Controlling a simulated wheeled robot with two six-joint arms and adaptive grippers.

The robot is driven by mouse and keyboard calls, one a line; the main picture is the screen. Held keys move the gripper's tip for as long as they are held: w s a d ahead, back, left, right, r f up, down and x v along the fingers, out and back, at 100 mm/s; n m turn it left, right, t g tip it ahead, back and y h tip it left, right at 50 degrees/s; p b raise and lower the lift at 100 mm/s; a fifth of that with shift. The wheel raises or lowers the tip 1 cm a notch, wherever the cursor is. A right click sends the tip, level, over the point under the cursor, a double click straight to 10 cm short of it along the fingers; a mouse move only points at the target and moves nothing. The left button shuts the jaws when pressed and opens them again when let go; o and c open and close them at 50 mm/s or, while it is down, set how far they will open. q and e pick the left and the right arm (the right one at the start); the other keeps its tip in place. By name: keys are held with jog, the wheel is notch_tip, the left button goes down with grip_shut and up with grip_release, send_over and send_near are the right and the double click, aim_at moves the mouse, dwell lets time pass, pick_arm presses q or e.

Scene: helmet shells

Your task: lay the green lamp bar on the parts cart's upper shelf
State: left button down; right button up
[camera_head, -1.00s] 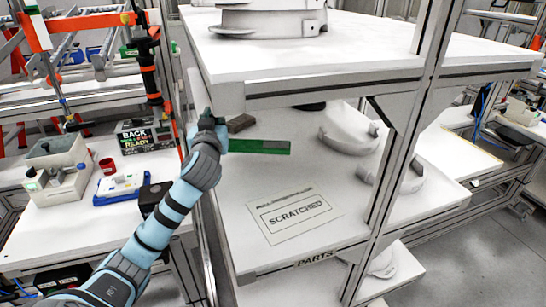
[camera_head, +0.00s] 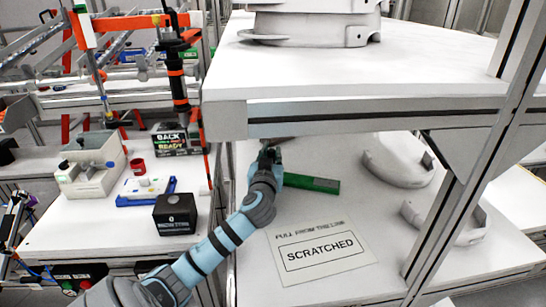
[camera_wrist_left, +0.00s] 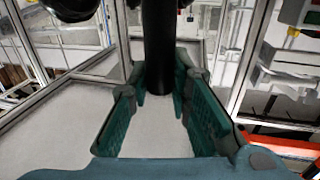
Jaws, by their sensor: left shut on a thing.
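The green lamp bar (camera_head: 312,184) sticks out to the right from my left gripper (camera_head: 270,162), over the shelf with the SCRATCHED sheet (camera_head: 322,250). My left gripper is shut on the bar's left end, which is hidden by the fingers. I cannot tell if the bar touches the shelf. In the left wrist view a dark upright shape (camera_wrist_left: 160,55) shows between the fingers (camera_wrist_left: 165,110). The parts cart's top board (camera_head: 390,75) is above the gripper, and the SCRATCHED sheet's shelf (camera_head: 385,275) is below it. My right gripper is not in view.
White helmet shells stand on the top board (camera_head: 315,28) and on the shelf below (camera_head: 398,162). A cart post (camera_head: 475,160) rises at right. A bench at left holds a black box (camera_head: 175,213) and a blue tray (camera_head: 147,190). The shelf's middle is mostly clear.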

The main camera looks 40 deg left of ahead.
pick_arm(q)
jog(key=c, duration=1.5)
grip_release()
jog(key=shift+s, duration=0.1)
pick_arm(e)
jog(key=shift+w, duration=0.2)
pick_arm(q)
jog(key=v, duration=1.2)
